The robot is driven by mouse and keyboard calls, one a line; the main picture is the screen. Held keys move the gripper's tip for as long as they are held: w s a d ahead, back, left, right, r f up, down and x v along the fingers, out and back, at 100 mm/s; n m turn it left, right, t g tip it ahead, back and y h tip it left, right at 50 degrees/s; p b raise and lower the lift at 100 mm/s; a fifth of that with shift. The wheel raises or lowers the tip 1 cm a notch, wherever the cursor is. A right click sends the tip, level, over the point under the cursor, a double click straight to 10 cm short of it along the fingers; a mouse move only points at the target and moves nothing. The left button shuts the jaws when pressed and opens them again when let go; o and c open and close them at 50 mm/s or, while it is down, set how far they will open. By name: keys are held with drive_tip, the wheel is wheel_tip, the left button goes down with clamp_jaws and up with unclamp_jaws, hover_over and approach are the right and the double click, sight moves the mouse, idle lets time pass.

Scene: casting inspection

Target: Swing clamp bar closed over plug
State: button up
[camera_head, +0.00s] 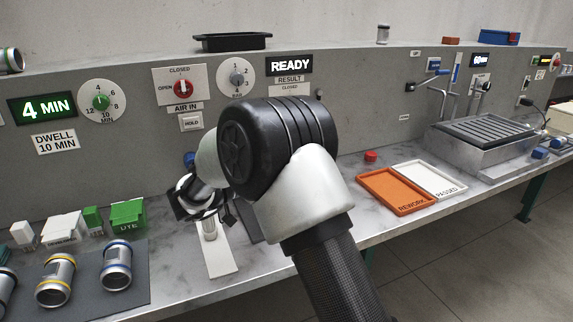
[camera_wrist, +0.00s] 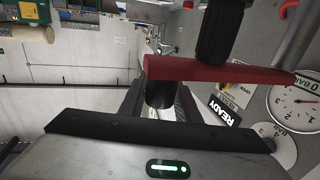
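The red clamp bar (camera_wrist: 225,70) crosses the upper middle of the wrist view. A black upright part (camera_wrist: 221,30) meets it near its middle; I cannot tell whether this is the plug. A short black cylinder (camera_wrist: 160,93), seemingly the bar's handle, sticks out from its left end towards my gripper (camera_wrist: 160,108). My fingers are apart, one on each side of this cylinder, with visible gaps. In the head view my gripper (camera_head: 205,206) is low in front of the grey panel, and my arm hides the bar and most of the fixture.
A pressure gauge (camera_wrist: 297,105) reads near 0 bar beside the bar, close to the READY display (camera_wrist: 222,112). In the head view, several metal castings (camera_head: 117,265) lie front left. An orange rework tray (camera_head: 365,180) and white passed tray (camera_head: 408,170) lie to the right.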

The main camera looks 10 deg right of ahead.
drive_tip(key=shift+o, duration=1.2)
drive_tip(key=shift+a, duration=0.15)
drive_tip(key=p+v, duration=0.1)
drive_tip(key=v, duration=1.6)
drive_tip(key=shift+p, duration=0.35)
drive_tip(key=shift+a, duration=0.1)
